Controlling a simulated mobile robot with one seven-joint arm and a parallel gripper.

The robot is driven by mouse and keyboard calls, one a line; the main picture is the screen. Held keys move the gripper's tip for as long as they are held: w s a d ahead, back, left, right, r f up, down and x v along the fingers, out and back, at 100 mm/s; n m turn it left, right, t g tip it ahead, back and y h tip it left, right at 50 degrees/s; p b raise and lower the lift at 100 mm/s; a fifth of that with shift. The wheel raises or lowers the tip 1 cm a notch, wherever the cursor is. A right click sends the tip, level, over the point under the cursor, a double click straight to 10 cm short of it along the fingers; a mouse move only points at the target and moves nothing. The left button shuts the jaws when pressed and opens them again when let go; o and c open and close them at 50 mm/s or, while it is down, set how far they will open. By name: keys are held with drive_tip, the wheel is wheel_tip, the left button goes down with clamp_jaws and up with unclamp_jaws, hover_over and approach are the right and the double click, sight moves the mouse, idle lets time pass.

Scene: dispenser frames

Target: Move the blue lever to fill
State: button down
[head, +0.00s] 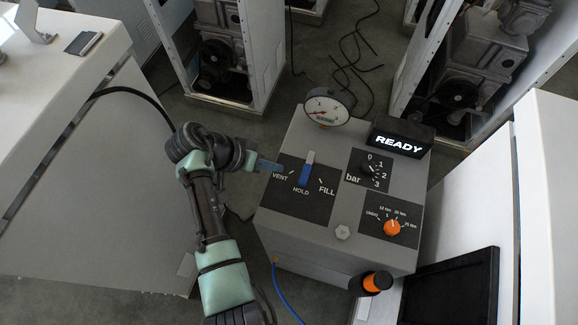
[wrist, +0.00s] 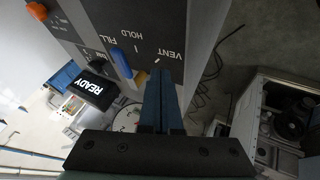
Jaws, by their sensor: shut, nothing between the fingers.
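The blue lever (head: 304,176) stands on the dark VENT/HOLD/FILL plate (head: 318,209) of a grey control box. It is in line with the HOLD label, between VENT on the left and FILL on the right. My gripper (head: 277,168) is shut and empty, with its blue fingers at the VENT side, left of the lever. In the wrist view the lever (wrist: 121,63) is left of my shut fingers (wrist: 162,78), with a small gap between them. The fingers partly cover the plate near VENT.
The box (head: 285,250) also carries a pressure gauge (head: 326,106), a lit READY display (head: 399,140), a black bar knob (head: 370,168) and an orange timer knob (head: 392,228). A black-and-orange knob (head: 376,282) sits at its front. A white bench (head: 70,75) stands left.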

sight(304, 178)
drive_tip(key=d, duration=0.1)
drive_tip(key=s+d+p, duration=0.1)
drive_tip(key=shift+d+r, duration=0.2)
drive_tip(key=shift+d, duration=0.1)
drive_tip(key=shift+s+d+f+p, duration=0.15)
drive_tip(key=shift+d+p, duration=0.25)
drive_tip(key=shift+d, duration=0.25)
drive_tip(key=shift+s+d+n+t+p, duration=0.35)
drive_tip(key=shift+n+p, duration=0.25)
drive_tip(key=shift+p, duration=0.2)
drive_tip(key=d+n+p, duration=0.1)
drive_tip(key=s+n+t+y+p, duration=0.1)
drive_tip(key=p, duration=0.1)
drive_tip(key=shift+d+r+n+t, duration=0.2)
drive_tip(key=shift+d+n+t, duration=0.05)
drive_tip(key=shift+d+n, duration=0.15)
drive_tip(key=n+y+p, duration=0.1)
drive_tip(key=d+n+t+p, duration=0.1)
drive_tip(key=shift+s+d+f+n+y, duration=0.1)
drive_tip(key=shift+s+d+n+y, duration=0.2)
drive_tip(key=shift+n+y, duration=0.1)
drive_tip(key=shift+d, duration=0.35)
drive_tip(key=shift+d+f, duration=0.1)
